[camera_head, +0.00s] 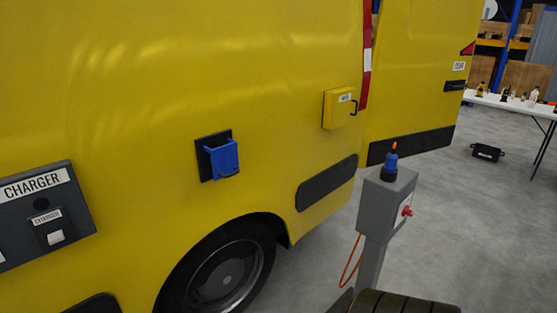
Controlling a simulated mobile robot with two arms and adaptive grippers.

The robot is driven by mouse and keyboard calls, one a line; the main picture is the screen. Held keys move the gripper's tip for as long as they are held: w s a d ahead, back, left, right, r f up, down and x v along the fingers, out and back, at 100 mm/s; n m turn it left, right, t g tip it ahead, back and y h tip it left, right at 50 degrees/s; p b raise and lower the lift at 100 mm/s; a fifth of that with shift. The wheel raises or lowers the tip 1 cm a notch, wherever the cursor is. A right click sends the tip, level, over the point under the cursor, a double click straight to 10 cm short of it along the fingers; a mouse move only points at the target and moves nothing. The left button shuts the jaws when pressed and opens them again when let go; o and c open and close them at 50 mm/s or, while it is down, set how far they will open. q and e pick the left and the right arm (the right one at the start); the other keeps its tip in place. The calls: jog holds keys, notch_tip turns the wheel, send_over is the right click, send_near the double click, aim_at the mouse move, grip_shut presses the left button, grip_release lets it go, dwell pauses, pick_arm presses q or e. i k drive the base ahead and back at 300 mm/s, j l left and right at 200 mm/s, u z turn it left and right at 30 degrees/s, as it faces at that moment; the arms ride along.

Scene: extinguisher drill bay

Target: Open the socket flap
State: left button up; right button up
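I cannot tell from here whether the flap is fully shut. A blue and black plug (390,163) stands upright on top of a grey post (386,203) to the right. Neither of my grippers is in view, and nothing is touching the flap.
The yellow van (270,60) fills the left and middle. A charger panel (42,215) is at the far left. An orange cable (350,262) hangs beside the post.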

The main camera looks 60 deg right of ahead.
aim_at(225, 158)
jog(key=z, duration=1.5)
